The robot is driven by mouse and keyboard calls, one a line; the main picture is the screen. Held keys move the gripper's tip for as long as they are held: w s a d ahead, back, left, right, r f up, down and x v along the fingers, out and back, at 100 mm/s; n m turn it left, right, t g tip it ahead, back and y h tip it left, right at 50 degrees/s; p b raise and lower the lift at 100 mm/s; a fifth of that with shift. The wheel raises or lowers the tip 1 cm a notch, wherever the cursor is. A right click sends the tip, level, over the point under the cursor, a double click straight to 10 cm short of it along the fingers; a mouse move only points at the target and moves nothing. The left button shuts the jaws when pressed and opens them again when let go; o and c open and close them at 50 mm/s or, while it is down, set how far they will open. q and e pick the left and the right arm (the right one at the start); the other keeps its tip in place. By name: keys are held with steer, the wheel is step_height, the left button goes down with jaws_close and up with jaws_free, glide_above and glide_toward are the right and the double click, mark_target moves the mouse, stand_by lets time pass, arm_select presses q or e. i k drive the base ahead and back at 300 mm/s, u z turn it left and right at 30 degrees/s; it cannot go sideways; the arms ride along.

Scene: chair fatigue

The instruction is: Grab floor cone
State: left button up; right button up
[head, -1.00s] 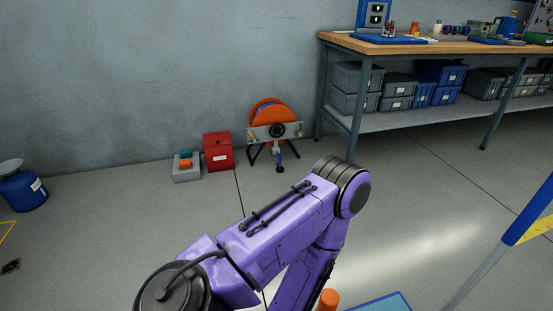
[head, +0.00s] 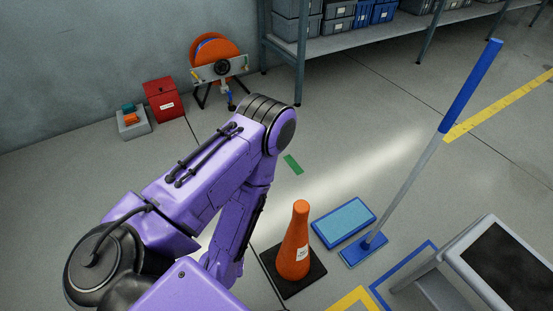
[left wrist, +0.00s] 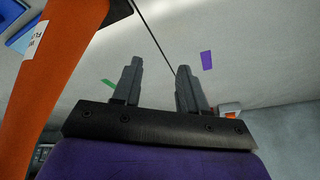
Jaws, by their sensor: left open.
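The orange floor cone (head: 296,240) stands upright on a dark square base (head: 292,272), with a white label on its side. It is at the lower middle of the head view, just right of my purple left arm. In the left wrist view the cone (left wrist: 45,85) fills the left side, close to the camera and beside the gripper. My left gripper (left wrist: 158,80) is open, and nothing is between its two grey fingers. In the head view the left gripper is hidden behind my arm. My right gripper is not seen.
A blue tray-like mat (head: 343,222) lies right of the cone. A blue-handled pole on a blue base (head: 364,248) stands beside it. A grey stand with a dark panel (head: 497,262) is at lower right. A red box (head: 164,101) and orange reel (head: 216,58) stand by the wall.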

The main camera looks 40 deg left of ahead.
mark_target(291, 264)
steer(key=u, duration=0.65)
steer(key=k, duration=1.85)
steer(key=z, duration=0.55)
steer(key=i, duration=0.55)
steer(key=z, duration=0.75)
steer(key=i, duration=0.85)
steer(key=u, duration=0.7)
steer(key=i, duration=0.55)
steer(key=u, duration=0.55)
